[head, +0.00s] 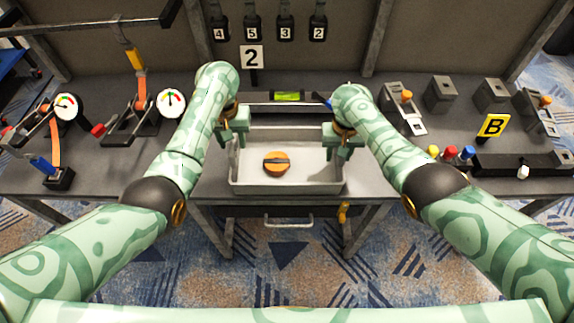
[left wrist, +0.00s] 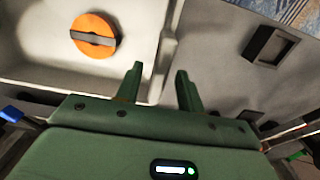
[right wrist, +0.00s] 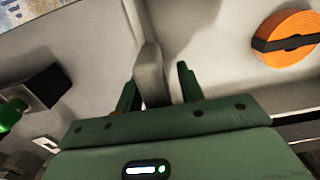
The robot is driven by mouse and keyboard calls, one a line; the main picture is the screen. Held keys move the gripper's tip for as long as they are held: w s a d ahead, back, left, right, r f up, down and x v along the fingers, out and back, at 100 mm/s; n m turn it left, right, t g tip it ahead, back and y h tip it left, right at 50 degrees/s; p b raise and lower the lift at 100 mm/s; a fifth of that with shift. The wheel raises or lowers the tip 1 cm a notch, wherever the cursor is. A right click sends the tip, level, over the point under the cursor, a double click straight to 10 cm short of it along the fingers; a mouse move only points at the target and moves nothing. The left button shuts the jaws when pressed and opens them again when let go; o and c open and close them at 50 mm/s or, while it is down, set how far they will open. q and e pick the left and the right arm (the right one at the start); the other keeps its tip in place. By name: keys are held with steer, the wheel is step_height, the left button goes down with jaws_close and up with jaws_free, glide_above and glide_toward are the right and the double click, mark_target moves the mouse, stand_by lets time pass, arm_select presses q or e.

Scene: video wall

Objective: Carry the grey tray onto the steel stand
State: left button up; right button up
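The grey tray (head: 240,178) sits level on the dark bench and holds an orange disc (head: 277,162) with a dark bar across it. My left gripper (head: 236,140) is at the tray's left side; in the left wrist view its fingers (left wrist: 161,84) stand apart on either side of the rim (left wrist: 163,55). My right gripper (head: 341,148) is at the right side; in the right wrist view its open fingers (right wrist: 158,84) straddle the rim (right wrist: 150,65), with a gap on one side. I cannot tell for sure which thing is the steel stand.
A dark bar with a green spirit level (head: 287,96) lies right behind the tray. Gauges (head: 171,102) with clamps are on the left. Grey blocks (head: 440,94) and a yellow "B" sign (head: 492,126) are on the right. Numbered black items (head: 252,26) hang on the back wall.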

arm_select(q)
step_height(320, 180, up, 8)
steer(key=shift+w+f, duration=0.1)
steer(key=shift+f, duration=0.15)
steer(key=shift+r, duration=0.15)
arm_select(e)
steer(key=shift+r, duration=0.3)
step_height(320, 180, up, 11)
steer(key=shift+w+r, duration=0.15)
steer(key=shift+r, duration=0.05)
steer(key=shift+f, duration=0.1)
